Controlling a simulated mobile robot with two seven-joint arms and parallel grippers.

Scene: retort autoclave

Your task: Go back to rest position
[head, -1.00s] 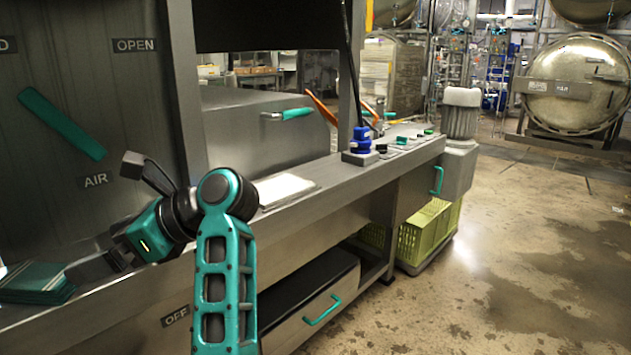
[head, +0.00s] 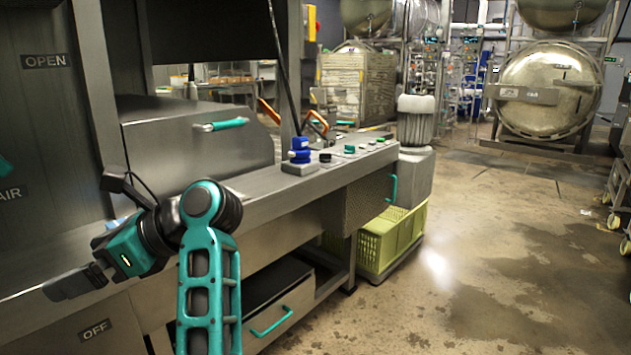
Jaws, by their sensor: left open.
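My left arm comes up from the bottom of the head view and bends left at the wrist. My left gripper (head: 70,284) points left, in front of the steel machine's front panel and above the OFF label (head: 95,330). It is open, and I see nothing held in it. My right gripper is not in view.
A steel counter (head: 262,186) with blue and green knobs runs along the machine to my right. Yellow-green crates (head: 385,240) stand on the floor.

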